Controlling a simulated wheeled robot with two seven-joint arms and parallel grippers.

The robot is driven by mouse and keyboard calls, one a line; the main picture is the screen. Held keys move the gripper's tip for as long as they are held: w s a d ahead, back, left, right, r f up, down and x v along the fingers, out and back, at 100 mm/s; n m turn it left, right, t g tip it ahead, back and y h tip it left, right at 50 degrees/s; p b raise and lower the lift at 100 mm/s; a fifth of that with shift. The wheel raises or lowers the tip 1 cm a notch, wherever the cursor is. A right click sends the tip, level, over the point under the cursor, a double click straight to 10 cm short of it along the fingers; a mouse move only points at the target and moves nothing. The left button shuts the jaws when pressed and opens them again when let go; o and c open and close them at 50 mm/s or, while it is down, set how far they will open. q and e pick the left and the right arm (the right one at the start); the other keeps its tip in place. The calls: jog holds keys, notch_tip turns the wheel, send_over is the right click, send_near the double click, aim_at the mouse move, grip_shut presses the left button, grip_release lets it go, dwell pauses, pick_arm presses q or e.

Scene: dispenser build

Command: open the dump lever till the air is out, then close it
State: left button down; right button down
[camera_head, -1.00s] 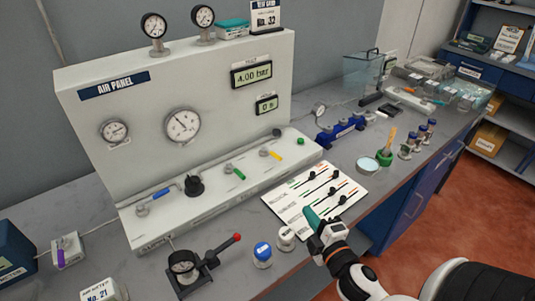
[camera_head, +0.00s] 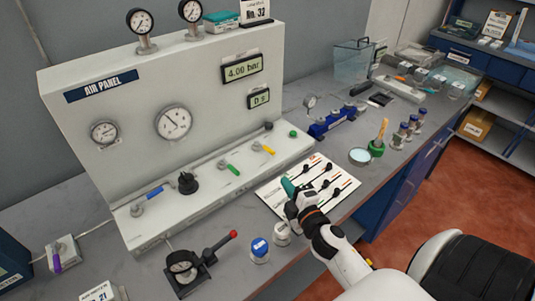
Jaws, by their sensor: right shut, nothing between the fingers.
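The air panel (camera_head: 90,125) has a row of handles along its base: a blue lever (camera_head: 153,193), a black knob (camera_head: 188,183), a green lever (camera_head: 232,168) and a yellow lever (camera_head: 265,149). I cannot read which one is the dump lever. The large pressure display (camera_head: 242,69) reads 4.00 bar. My right gripper (camera_head: 289,187) has teal fingertips, shut and empty, over the left part of a white card with sliders (camera_head: 318,178). It is in front of the panel base and apart from the levers. My left gripper is out of view.
A gauge block with a red-knobbed lever (camera_head: 205,262) stands in front of the panel. A blue-capped jar (camera_head: 260,250) and a white-capped jar (camera_head: 282,234) stand near my right arm. A purple-levered box (camera_head: 63,254) is at left.

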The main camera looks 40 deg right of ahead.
jog(key=p, duration=0.2)
send_near(265, 147)
jog(key=w, duration=0.5)
jog(key=shift+w+a+f, duration=0.15)
jog(key=shift+w+a, duration=0.05)
jog(key=shift+w, duration=0.05)
jog(key=shift+d, duration=0.1)
jog(key=shift+s+d+n+y, duration=0.1)
jog(key=shift+d+n+y, duration=0.2)
jog(key=shift+y, duration=0.1)
